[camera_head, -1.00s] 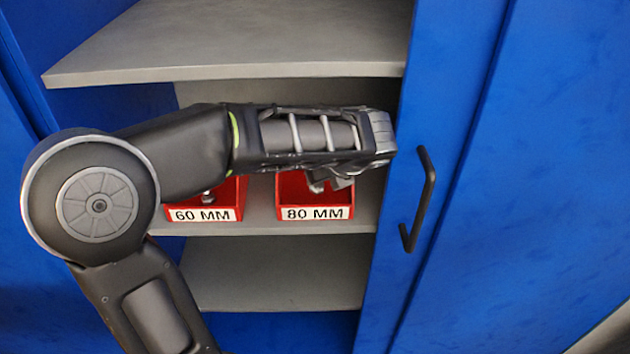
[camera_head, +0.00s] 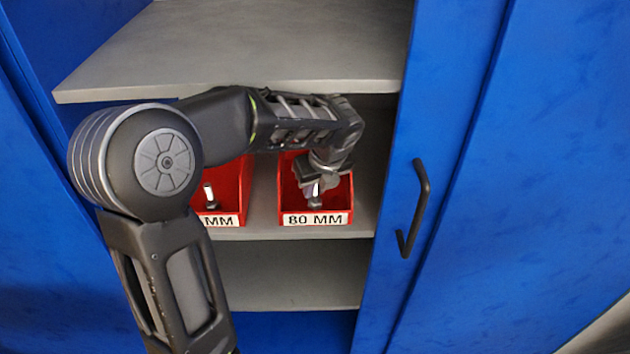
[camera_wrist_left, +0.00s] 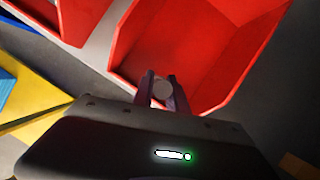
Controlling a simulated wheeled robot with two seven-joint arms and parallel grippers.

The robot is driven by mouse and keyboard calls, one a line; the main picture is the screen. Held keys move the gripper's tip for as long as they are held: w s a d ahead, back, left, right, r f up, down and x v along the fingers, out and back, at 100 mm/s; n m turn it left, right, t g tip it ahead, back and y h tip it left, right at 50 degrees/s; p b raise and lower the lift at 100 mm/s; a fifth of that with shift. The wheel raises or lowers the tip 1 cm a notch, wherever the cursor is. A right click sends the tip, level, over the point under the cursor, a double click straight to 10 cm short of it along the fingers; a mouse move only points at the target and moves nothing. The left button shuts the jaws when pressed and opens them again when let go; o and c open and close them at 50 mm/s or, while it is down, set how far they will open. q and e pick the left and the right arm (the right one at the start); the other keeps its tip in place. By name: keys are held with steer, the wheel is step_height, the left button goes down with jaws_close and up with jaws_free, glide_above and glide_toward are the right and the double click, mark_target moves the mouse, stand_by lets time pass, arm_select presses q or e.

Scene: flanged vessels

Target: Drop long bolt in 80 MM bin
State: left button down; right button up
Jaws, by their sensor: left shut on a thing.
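My left gripper (camera_head: 316,184) points down over the red 80 MM bin (camera_head: 316,219) on the middle shelf. It is shut on the long bolt (camera_head: 315,203), whose pale shank and dark lower end show below the jaws, inside the bin's outline. In the left wrist view, the fingers (camera_wrist_left: 163,92) hold the bolt (camera_wrist_left: 162,90), seen as a round grey end, in front of the red bin (camera_wrist_left: 190,45). The visible part of the bin's inside looks empty. I cannot tell whether the bolt touches the bin. My right gripper is not in view.
A red 60 MM bin (camera_head: 236,185) with an upright bolt (camera_head: 210,198) stands to the left, partly hidden by my arm. The upper shelf (camera_head: 240,50) lies close above my forearm. A blue door with a black handle (camera_head: 418,208) bounds the right side.

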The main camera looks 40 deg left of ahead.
arm_select(q)
steer(key=shift+d+f, duration=0.1)
steer(key=shift+f, duration=0.3)
steer(key=shift+f, duration=0.1)
steer(key=shift+f+b, duration=0.3)
steer(key=shift+f, duration=0.1)
steer(key=shift+f, duration=0.15)
steer(key=c, duration=1.3)
jaws_free()
